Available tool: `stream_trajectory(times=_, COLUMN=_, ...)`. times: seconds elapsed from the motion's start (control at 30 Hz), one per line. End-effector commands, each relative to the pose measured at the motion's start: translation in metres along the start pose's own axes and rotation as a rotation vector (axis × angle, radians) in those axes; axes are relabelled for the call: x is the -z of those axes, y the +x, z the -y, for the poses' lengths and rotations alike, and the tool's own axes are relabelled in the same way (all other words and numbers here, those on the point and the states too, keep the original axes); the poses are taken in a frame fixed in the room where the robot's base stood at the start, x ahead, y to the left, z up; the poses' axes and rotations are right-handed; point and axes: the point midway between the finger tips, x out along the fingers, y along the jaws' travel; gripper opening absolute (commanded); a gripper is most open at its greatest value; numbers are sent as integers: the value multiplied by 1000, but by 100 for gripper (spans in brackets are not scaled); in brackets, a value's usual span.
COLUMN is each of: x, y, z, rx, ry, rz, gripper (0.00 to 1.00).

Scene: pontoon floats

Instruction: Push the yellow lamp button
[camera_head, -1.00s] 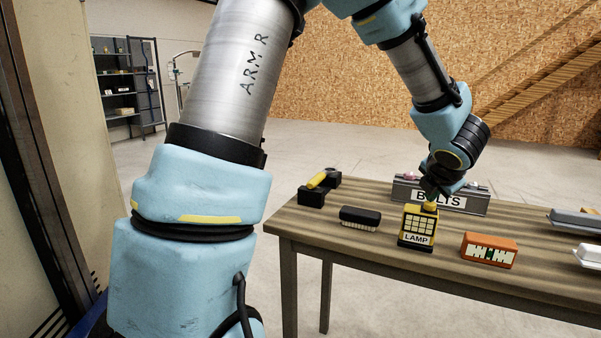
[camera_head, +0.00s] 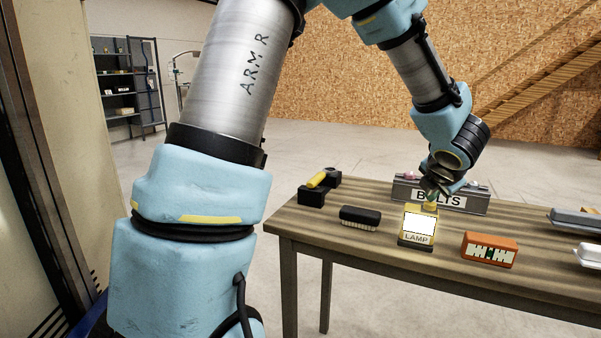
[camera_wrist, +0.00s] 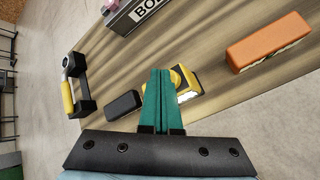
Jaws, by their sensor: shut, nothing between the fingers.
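The yellow lamp (camera_head: 417,226) stands upright on the wooden table, with LAMP on its base. Its front panel glows white. Its yellow button (camera_head: 430,206) is on top, directly under my gripper (camera_head: 432,194). In the wrist view, the green fingers of my gripper (camera_wrist: 162,74) are closed together with nothing between them. They partly cover the lamp (camera_wrist: 187,86), whose yellow top and bright panel show to their right. The fingertips are at the button, but whether they still touch it is hard to tell.
On the table (camera_head: 360,249) are a black brush (camera_head: 360,218), an orange box (camera_head: 489,249), a BOLTS bin (camera_head: 470,203) behind the lamp, and a black holder with a yellow handle (camera_head: 319,187). Grey and white trays (camera_head: 577,219) lie at the right edge.

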Motion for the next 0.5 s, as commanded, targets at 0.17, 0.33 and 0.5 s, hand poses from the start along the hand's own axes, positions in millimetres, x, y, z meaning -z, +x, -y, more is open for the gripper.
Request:
stream_trajectory(times=0.17, x=4, y=5, z=4, rx=1, ry=0, rz=0, gripper=0)
stream_trajectory(times=0.33, x=5, y=5, z=4, rx=1, ry=0, rz=-2, gripper=0)
stream_trajectory(times=0.5, x=5, y=6, z=4, rx=2, ry=0, rz=-3, gripper=0)
